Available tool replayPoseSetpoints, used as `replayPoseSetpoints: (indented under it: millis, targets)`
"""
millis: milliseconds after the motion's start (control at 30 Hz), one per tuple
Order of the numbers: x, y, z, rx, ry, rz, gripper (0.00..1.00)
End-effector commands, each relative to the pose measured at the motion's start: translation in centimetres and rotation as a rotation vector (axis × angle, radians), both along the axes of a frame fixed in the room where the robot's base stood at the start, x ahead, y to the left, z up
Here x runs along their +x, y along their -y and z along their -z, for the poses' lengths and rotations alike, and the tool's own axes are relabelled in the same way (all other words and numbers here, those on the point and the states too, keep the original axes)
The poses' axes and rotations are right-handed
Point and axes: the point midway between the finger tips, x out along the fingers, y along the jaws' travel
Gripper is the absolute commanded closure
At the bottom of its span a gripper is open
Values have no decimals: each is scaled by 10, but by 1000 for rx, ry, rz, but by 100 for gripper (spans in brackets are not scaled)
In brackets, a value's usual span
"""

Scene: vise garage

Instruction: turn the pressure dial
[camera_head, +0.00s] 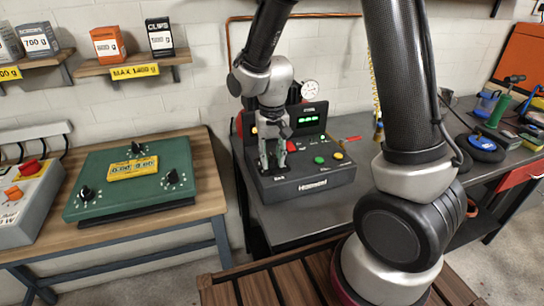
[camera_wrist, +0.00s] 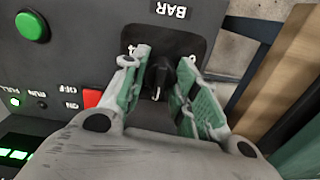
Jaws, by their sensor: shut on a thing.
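The pressure dial (camera_wrist: 158,80) is a small black knob with a white pointer mark on a dark plate marked "BAR", in the wrist view. My gripper (camera_wrist: 162,66) is shut on it, with one pale green-padded finger on each side. In the head view my gripper (camera_head: 273,163) points down at the left part of the black control box (camera_head: 314,180), and its fingers hide the dial there. The box has a lit green display (camera_head: 307,119), and red, green and yellow buttons. Most of the dial's scale is hidden by my fingers.
A round white gauge (camera_head: 309,90) stands behind the box. A green panel (camera_head: 97,181) with black knobs and a yellow readout lies on the wooden bench at left. Boxes stand on wall shelves.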

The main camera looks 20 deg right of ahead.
Motion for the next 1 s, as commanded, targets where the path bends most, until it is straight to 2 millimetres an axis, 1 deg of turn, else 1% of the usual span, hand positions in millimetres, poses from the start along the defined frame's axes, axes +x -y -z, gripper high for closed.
replayPoseSetpoints:
  millis: [367, 400, 467, 500, 533, 833, 933, 1000]
  targets:
    - [1, 0, -1, 1, 3, 4, 94]
    - [1, 0, -1, 1, 3, 4, 69]
    - [1, 0, -1, 1, 3, 4, 58]
    - [1, 0, -1, 1, 3, 4, 50]
    - [1, 0, -1, 1, 3, 4, 48]
    - [0, 0, -1, 1, 1, 4, 48]
    - [1, 0, -8, 2, 3, 4, 48]
    - [1, 0, -19, 1, 4, 4, 48]
